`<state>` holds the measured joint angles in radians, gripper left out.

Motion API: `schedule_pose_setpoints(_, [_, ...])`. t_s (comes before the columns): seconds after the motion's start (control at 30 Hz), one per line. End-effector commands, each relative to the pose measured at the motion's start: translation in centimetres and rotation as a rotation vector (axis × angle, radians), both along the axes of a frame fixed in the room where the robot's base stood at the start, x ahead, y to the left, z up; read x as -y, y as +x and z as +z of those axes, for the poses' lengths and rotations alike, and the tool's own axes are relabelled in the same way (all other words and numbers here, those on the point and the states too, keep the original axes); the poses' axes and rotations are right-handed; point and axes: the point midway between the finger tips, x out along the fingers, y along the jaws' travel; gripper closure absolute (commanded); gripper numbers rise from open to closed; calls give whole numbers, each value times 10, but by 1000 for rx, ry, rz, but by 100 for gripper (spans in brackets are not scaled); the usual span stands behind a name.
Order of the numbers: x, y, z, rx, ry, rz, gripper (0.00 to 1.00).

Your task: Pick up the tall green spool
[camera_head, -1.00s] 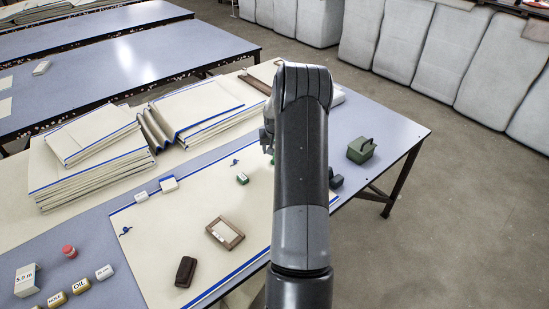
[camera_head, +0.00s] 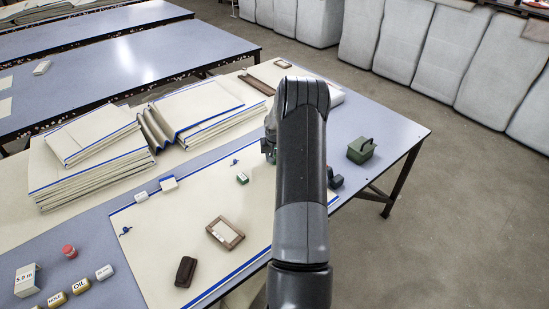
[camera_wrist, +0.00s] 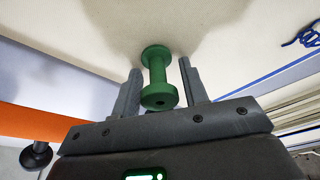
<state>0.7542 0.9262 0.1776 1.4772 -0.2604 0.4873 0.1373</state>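The green spool (camera_wrist: 158,76) shows in the wrist view, with a wide flange at each end and a thinner middle. It is between the two grey fingers of my gripper (camera_wrist: 159,66). The fingers are apart, one on each side of it, with a narrow gap at the right; whether the left finger touches it I cannot tell. The spool's far flange is against the cream cloth. In the head view my arm hides the spool, and only a bit of my gripper (camera_head: 268,148) shows at the arm's left edge.
Cream cloth (camera_head: 180,235) with blue edging covers the table's front. A small green-and-white block (camera_head: 242,178), a brown frame (camera_head: 226,233) and a dark brown block (camera_head: 186,271) lie on it. A green box (camera_head: 361,150) stands at right. Folded cloth stacks (camera_head: 95,165) stand at left.

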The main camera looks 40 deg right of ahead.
Motion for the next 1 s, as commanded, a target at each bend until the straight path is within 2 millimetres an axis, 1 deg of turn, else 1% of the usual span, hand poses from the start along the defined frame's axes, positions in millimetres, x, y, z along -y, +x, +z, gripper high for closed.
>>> schedule_pose_setpoints(0.03, [0, 0, 0, 0, 0, 0, 64])
schedule_pose_setpoints(0.3, [0, 0, 0, 0, 0, 0, 86])
schedule_pose_setpoints(0.4, [0, 0, 0, 0, 0, 0, 92])
schedule_pose_setpoints(0.63, [0, 0, 1, 0, 0, 0, 92])
schedule_pose_setpoints(0.77, [0, 0, 8, 1, -2, 0, 92])
schedule_pose_setpoints(0.87, [0, 0, 19, 1, -2, 0, 92])
schedule_pose_setpoints(0.97, [1, 1, 38, 3, -3, 1, 92])
schedule_pose_setpoints(1.0, [2, -2, 47, 2, -3, -1, 92])
